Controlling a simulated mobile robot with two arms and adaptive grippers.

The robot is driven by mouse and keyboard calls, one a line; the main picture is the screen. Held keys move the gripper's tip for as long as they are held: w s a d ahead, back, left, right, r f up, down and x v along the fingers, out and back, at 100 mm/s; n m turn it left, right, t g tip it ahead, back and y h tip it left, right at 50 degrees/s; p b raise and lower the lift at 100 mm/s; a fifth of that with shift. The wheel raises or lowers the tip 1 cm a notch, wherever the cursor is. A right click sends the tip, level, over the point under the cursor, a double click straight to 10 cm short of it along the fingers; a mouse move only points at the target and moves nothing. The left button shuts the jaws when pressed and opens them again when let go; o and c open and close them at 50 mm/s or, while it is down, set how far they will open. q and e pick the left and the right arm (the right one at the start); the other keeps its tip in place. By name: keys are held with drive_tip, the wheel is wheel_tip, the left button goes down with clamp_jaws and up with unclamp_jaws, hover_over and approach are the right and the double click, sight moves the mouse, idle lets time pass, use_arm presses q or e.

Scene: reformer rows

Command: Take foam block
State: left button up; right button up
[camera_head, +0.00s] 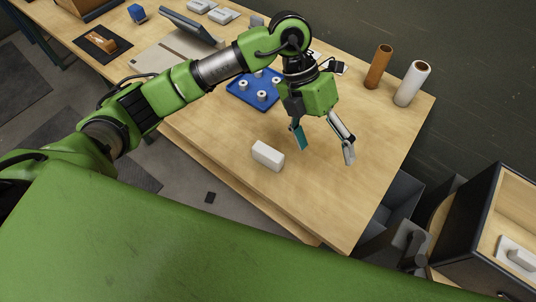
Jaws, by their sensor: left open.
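A white block (268,156), which looks like the foam block, lies on the wooden table (215,140) close to its front edge. My left gripper (323,153) hangs above the table just right of the block, with its fingers spread wide apart. Nothing is between the fingers. The nearer finger, with a teal pad, is a short way from the block's right end and looks apart from it. My right gripper is not in view.
A blue tray (235,95) with several small white pieces sits behind the block. A brown cylinder (379,67) and a white cylinder (411,84) stand at the back right. Bare table surrounds the block. A dark-sided box (485,215) stands at the lower right.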

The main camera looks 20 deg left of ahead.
sight(268, 151)
use_arm(q)
drive_tip(key=w+a+n+y, duration=0.1)
drive_tip(key=w+a+y, duration=0.15)
drive_tip(key=a, duration=0.35)
drive_tip(key=w+a+n+y, duration=0.1)
drive_tip(key=w+a+y, duration=0.15)
drive_tip(key=a, duration=0.45)
drive_tip(key=shift+t+y, duration=0.3)
drive_tip(key=shift+t, duration=0.1)
drive_tip(key=f, duration=0.2)
drive_tip(key=s+f+p, duration=0.1)
drive_tip(key=f, duration=0.2)
drive_tip(key=f+p, duration=0.1)
drive_tip(key=f, duration=0.1)
drive_tip(key=shift+s+a+f, duration=0.1)
drive_tip(key=shift+s+f, duration=0.15)
drive_tip(key=shift+s, duration=0.1)
drive_tip(key=f, duration=0.1)
drive_tip(key=f+p, duration=0.1)
drive_tip(key=f, duration=0.1)
drive_tip(key=f+p, duration=0.1)
drive_tip(key=shift+s+a+f, duration=0.2)
drive_tip(key=shift+s+f, duration=0.1)
drive_tip(key=shift+s, duration=0.1)
drive_tip(key=shift+f, duration=0.55)
drive_tip(key=c, duration=0.9)
